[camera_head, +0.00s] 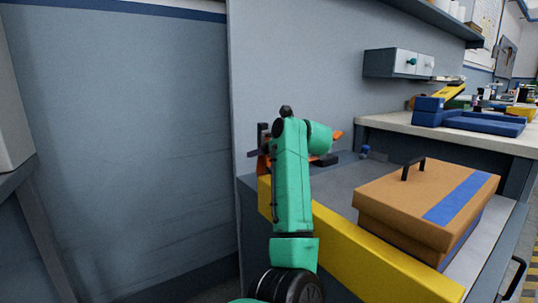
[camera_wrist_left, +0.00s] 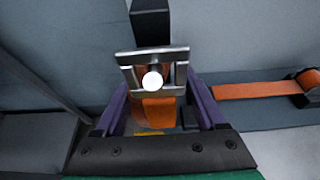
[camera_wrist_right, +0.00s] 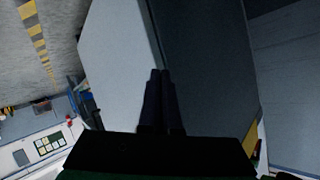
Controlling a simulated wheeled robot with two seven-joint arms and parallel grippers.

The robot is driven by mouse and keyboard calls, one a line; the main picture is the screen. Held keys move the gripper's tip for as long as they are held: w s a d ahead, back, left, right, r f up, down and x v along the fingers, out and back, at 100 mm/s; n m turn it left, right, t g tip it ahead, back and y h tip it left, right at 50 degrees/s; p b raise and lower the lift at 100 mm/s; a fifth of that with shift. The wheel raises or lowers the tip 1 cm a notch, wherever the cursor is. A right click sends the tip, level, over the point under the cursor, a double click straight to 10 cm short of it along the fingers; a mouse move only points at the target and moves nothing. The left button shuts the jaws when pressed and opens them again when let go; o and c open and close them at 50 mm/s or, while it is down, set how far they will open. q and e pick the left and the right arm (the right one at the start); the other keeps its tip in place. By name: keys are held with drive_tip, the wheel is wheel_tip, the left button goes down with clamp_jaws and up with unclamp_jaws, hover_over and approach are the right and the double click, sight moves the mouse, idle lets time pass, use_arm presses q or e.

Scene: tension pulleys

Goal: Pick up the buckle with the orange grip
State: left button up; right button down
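The buckle, a metal frame (camera_wrist_left: 153,57) with a white round knob and an orange grip (camera_wrist_left: 158,110) below it, is in the middle of the left wrist view, in front of a dark upright post. My left gripper (camera_wrist_left: 160,100) has its purple fingers spread on either side of the orange grip, with what look like small gaps; contact cannot be made out. In the head view my green arm hides most of the buckle area; orange parts (camera_head: 264,164) show beside it. My right gripper (camera_wrist_right: 159,72) has its fingers together, empty, in the right wrist view.
An orange strap (camera_wrist_left: 250,90) runs right of the buckle to a dark fitting. In the head view an orange case (camera_head: 395,208) with a blue stripe lies on the bench, behind a yellow front edge (camera_head: 365,262). A wall panel (camera_head: 120,130) stands left.

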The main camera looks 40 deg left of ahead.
use_arm(q)
clamp_jaws()
drive_tip(key=shift+r, duration=0.1)
use_arm(e)
drive_tip(key=shift+r, duration=0.1)
